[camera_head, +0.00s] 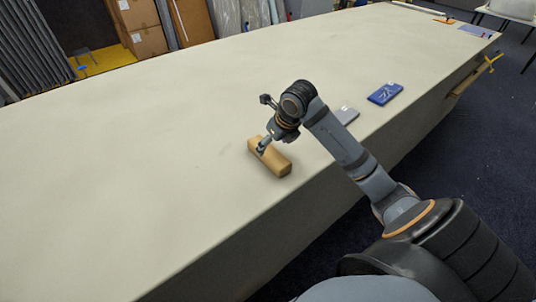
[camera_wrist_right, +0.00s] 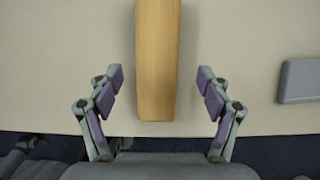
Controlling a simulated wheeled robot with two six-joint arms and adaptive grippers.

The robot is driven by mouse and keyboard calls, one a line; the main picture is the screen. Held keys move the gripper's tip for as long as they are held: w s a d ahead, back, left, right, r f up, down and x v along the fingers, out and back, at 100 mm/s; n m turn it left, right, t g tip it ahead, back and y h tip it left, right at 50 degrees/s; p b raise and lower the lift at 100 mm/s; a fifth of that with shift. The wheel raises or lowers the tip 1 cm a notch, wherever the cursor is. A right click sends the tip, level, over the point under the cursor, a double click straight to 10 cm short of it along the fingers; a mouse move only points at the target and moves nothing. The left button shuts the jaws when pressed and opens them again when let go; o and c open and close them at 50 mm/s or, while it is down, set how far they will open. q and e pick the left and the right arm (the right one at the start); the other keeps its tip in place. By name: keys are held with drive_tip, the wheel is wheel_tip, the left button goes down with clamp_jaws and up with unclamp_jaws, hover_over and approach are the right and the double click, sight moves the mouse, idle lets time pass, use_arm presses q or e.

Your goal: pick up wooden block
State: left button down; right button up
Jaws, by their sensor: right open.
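The wooden block (camera_head: 272,160) is a tan, elongated piece lying on the cloth table near its front edge in the head view. In the right wrist view the block (camera_wrist_right: 157,60) runs up from between the fingers and out of the top of the picture. My right gripper (camera_head: 262,147) is at the block from above in the head view. In the right wrist view the right gripper (camera_wrist_right: 160,90) is open, with one finger on each side of the block and a gap on both sides. My left gripper is not in view.
A grey flat item (camera_head: 347,115) and a blue box (camera_head: 385,93) lie to the right of the block on the table (camera_head: 120,160). The grey item also shows in the wrist view (camera_wrist_right: 299,81). The table's left side is clear. Cardboard boxes (camera_head: 146,37) stand beyond it.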

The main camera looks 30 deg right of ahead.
sight(269, 151)
drive_tip(key=shift+a+p+x, duration=0.2)
drive_tip(key=shift+p+x, duration=0.1)
drive_tip(key=shift+x, duration=0.8)
drive_tip(key=x, duration=0.2)
drive_tip(key=shift+f, duration=0.25)
drive_tip(key=shift+w+f, duration=0.15)
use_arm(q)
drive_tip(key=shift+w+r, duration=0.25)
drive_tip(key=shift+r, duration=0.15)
use_arm(e)
drive_tip(key=c, duration=1.5)
